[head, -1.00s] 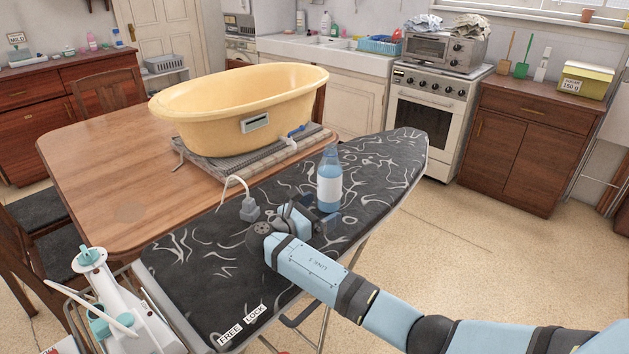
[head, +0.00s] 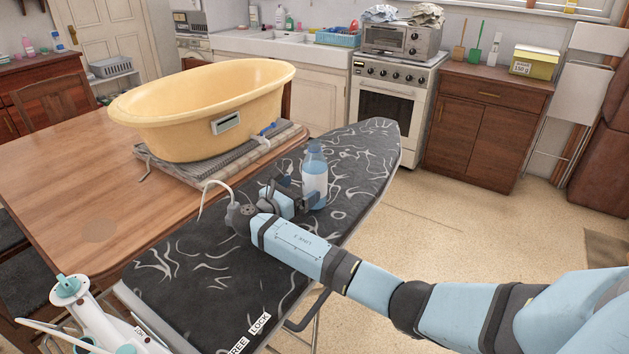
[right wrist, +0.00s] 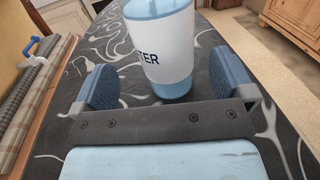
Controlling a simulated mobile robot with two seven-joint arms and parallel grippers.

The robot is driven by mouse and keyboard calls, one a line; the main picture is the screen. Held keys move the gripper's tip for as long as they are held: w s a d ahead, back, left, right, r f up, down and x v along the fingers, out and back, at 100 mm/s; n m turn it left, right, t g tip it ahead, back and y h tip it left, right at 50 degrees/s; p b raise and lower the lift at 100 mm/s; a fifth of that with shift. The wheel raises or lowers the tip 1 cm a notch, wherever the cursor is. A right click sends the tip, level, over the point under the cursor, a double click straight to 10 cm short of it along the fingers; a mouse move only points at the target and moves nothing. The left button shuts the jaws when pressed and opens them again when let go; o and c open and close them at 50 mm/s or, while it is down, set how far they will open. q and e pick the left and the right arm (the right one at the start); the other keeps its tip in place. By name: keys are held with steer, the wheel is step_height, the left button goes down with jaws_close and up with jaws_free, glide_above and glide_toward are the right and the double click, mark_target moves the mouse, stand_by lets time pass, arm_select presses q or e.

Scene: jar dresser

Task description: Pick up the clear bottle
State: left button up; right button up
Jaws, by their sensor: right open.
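The clear bottle (head: 314,178), bluish with a white label, stands upright on the dark patterned ironing board (head: 210,265). My right gripper (head: 296,186) is open and low over the board, right at the bottle. In the right wrist view the bottle (right wrist: 161,45) stands between and just ahead of the two blue finger pads of the gripper (right wrist: 168,85), with a gap on each side. Its label shows the letters "TER", and its top is cut off by the frame. My left gripper does not show.
A yellow tub (head: 180,125) sits on folded mats on the wooden table (head: 60,205) left of the board. A white cord rises near my right wrist. A white and teal appliance (head: 85,310) stands at the board's near left end. The board's far end is clear.

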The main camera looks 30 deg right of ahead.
mark_target(315, 180)
steer(key=shift+s+b+x, duration=0.15)
steer(key=shift+x, duration=1.35)
steer(key=shift+s+b+x, duration=0.15)
steer(key=shift+x, duration=1.35)
steer(key=shift+r, duration=0.1)
steer(key=c, duration=1.3)
step_height(315, 180, up, 20)
steer(key=p, duration=0.2)
steer(key=shift+p, duration=0.35)
